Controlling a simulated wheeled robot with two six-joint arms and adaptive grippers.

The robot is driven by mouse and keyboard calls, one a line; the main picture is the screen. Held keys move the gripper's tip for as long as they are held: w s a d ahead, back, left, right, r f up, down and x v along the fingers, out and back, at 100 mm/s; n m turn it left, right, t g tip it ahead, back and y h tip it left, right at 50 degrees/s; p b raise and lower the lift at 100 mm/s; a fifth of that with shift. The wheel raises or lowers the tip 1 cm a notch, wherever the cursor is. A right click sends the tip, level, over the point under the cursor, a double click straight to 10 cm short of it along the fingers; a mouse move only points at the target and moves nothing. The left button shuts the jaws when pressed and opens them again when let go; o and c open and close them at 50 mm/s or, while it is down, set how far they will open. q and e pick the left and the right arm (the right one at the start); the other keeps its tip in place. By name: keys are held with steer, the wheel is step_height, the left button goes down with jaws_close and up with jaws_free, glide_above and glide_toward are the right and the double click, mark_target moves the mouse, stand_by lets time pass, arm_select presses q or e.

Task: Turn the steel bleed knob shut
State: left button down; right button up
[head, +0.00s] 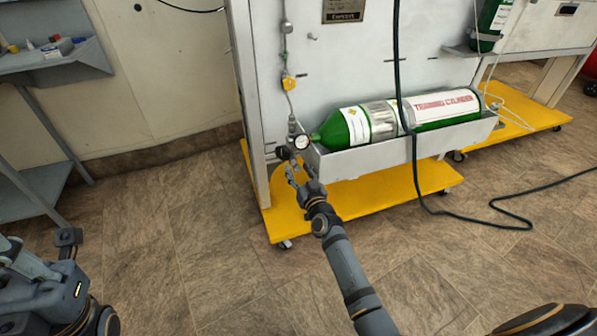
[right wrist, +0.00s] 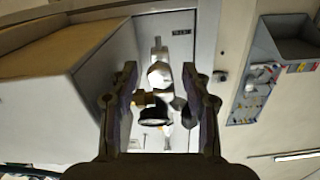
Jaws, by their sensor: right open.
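A valve and gauge assembly is at the left neck of the green training cylinder (head: 440,108). Its round white-faced gauge (head: 301,142) faces me in the head view. My right gripper (head: 293,170) is just below the assembly, open. In the right wrist view the open right gripper's fingers (right wrist: 160,105) stand either side of the assembly, with a black round part (right wrist: 153,116) and a pale steel faceted piece (right wrist: 160,75) between them. I see no contact. I cannot tell for sure which piece is the bleed knob. Only parts of my left arm show at lower left.
The cylinder lies in a grey metal trough (head: 375,155) on the white panel, above a yellow wheeled base (head: 365,195). A dark green hose (head: 410,110) hangs in front of the cylinder. A blue-grey shelf (head: 55,68) is at the left.

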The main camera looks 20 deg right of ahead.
jaws_close()
stand_by(0.3)
steer(key=shift+m, duration=0.3)
steer(key=m, duration=0.6)
steer(key=shift+m, duration=0.3)
steer(key=m, duration=0.3)
steer(key=shift+f+m, duration=0.1)
steer(key=shift+m, duration=1.6)
